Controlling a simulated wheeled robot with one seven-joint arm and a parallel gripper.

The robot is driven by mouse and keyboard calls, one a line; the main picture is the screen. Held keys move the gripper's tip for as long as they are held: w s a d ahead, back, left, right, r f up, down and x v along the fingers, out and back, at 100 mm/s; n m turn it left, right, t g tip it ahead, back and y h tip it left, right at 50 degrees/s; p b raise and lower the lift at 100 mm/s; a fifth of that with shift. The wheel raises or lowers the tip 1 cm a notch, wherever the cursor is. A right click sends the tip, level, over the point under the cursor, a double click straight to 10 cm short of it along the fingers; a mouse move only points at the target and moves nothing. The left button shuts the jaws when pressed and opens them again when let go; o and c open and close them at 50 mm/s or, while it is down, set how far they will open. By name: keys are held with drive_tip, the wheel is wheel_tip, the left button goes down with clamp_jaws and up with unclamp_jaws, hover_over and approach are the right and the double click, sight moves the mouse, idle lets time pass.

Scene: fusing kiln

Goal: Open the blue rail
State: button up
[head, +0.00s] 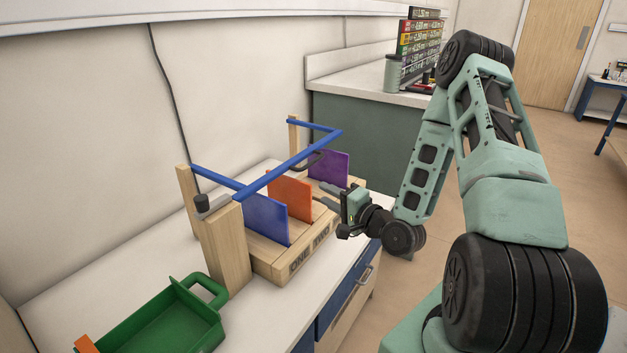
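The blue rail (290,163) is a U-shaped bar above a wooden rack (268,264). Its long side runs along the front, above the tops of the upright sheets, and its ends reach back to wooden posts (229,245). A dark curved handle (312,161) hangs at the rail's front side, toward its far end. My gripper (324,195) is just below and in front of this handle, apart from it, pointing left into the rack near the orange sheet. Its two dark fingers are spread with nothing visible between them.
The rack holds a blue sheet (266,220), an orange sheet (291,196) and a purple sheet (328,168). A dark knob (202,204) sits by the near post. A green tray (165,322) lies at the front left of the white bench. The wall is close behind.

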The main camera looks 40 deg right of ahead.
sight(314, 161)
drive_tip(key=s+d+f+m+t+h+b, duration=0.1)
drive_tip(key=s+d+m+t+h, duration=0.15)
drive_tip(key=d+m, duration=0.2)
drive_tip(key=shift+h, duration=0.45)
drive_tip(key=x, duration=1.1)
drive_tip(key=p+x, duration=0.1)
drive_tip(key=x, duration=0.4)
drive_tip(key=shift+w+d+f, duration=0.15)
drive_tip(key=shift+w+f, duration=0.05)
drive_tip(key=shift+w, duration=0.25)
clamp_jaws()
